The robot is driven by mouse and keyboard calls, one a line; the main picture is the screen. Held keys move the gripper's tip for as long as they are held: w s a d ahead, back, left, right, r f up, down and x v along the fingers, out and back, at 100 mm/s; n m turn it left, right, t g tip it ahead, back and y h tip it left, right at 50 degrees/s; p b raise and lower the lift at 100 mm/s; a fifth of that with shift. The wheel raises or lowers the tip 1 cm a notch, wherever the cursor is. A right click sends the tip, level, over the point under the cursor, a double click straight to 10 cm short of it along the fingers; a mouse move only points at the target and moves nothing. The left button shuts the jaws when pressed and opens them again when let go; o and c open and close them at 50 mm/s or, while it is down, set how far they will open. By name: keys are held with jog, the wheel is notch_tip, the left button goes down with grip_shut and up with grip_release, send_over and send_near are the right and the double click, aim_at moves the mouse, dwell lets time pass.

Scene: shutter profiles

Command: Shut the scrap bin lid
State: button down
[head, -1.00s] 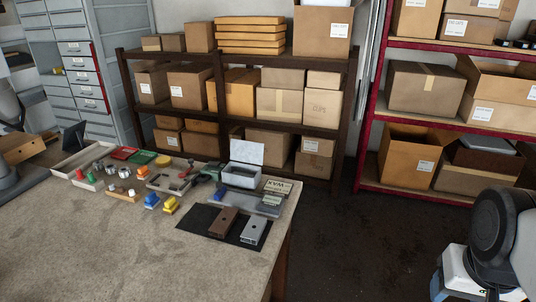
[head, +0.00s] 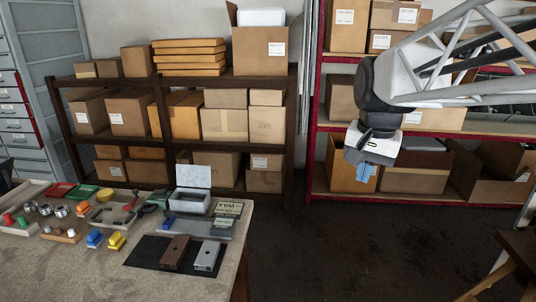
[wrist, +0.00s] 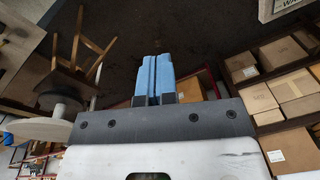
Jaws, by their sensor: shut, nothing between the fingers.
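The scrap bin (head: 190,201) is a small grey box near the right back of the workbench in the head view. Its pale lid (head: 193,176) stands raised at the back, so the bin is open. My gripper (head: 366,171) has blue fingers and hangs in the air to the right of the bench, well apart from the bin. In the wrist view the blue fingers (wrist: 153,75) are together with nothing between them. The bin and lid do not show in the wrist view.
A black mat (head: 150,254) holds a brown profile (head: 174,252) and a grey profile (head: 207,256). A wooden stool (head: 505,262) stands at the right; shelves line the back.

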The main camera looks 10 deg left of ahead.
jog(key=w+a+r+m+g, duration=0.1)
jog(key=w+a+m, duration=0.1)
jog(key=w+a, duration=0.75)
jog(key=w+a+r+m+g, duration=0.1)
jog(key=w+a+r+m, duration=0.3)
jog(key=w, duration=1)
jog(key=w+a+f+m+g, duration=0.1)
jog(key=w+a, duration=0.7)
jog(key=w, duration=0.3)
jog(key=w+a+f+m+g, duration=0.1)
jog(key=w+a+f+m, duration=0.1)
jog(key=w+a+f, duration=0.35)
jog(key=w+a+f+m+g, duration=0.1)
jog(key=w+a+f+m, duration=0.1)
jog(key=w+a, duration=0.65)
jog(key=w+a+f+m, duration=0.1)
jog(key=w+a+f, duration=0.1)
jog(key=a+f, duration=0.4)
jog(key=w+a+f+m+g, duration=0.1)
jog(key=w+a+f+m, duration=0.1)
jog(key=a+f, duration=0.4)
jog(key=shift+a+f+m, duration=0.3)
jog(key=shift+a, duration=2.1)
jog(key=shift+s+f, duration=0.15)
